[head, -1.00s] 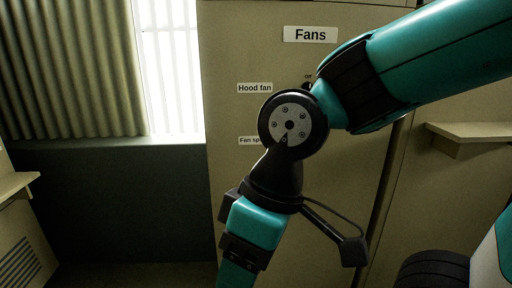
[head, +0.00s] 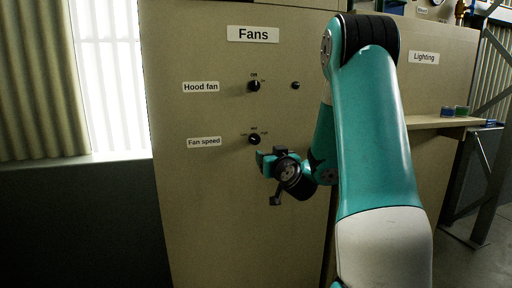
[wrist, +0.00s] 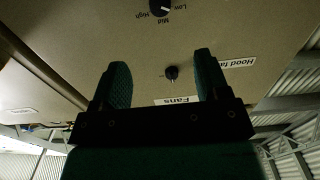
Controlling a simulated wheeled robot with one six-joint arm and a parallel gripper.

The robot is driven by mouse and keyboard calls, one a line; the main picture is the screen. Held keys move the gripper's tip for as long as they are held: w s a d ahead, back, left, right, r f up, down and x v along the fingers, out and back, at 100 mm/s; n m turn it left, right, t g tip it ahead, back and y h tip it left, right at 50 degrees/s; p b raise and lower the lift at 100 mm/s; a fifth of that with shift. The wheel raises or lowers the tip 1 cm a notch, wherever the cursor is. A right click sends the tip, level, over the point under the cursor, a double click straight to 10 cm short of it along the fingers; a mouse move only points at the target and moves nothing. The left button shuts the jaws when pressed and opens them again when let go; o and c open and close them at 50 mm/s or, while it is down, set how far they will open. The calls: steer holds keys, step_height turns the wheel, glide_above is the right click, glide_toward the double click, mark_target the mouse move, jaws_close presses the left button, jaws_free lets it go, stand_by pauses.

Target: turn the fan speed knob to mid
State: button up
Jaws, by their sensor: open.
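The fan speed knob (head: 254,139) is a small black dial on the beige panel, beside the "Fan speed" label (head: 204,142). It also shows at the top edge of the upside-down wrist view (wrist: 160,6), partly cut off, with Low, Mid and High marks around it. I cannot tell for sure which mark its pointer faces. My gripper (head: 262,158) is just below and right of the knob in the head view, apparently in front of the panel. In the wrist view its two teal fingers (wrist: 162,65) are spread with nothing held between them.
The hood fan knob (head: 254,86) sits above the fan speed knob; it shows between the fingers in the wrist view (wrist: 171,73). A small black button (head: 295,86) is to its right. A shelf (head: 440,122) with small boxes stands right. The panel left of the knobs is clear.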

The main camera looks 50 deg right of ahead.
mark_target(256, 141)
steer(key=p+x, duration=1.3)
steer(key=x, duration=0.3)
steer(key=shift+d+r, duration=0.15)
steer(key=shift+r, duration=0.05)
steer(key=shift+w+d+f, duration=0.15)
steer(key=shift+w+d, duration=0.15)
steer(key=shift+w, duration=0.15)
steer(key=c, duration=0.9)
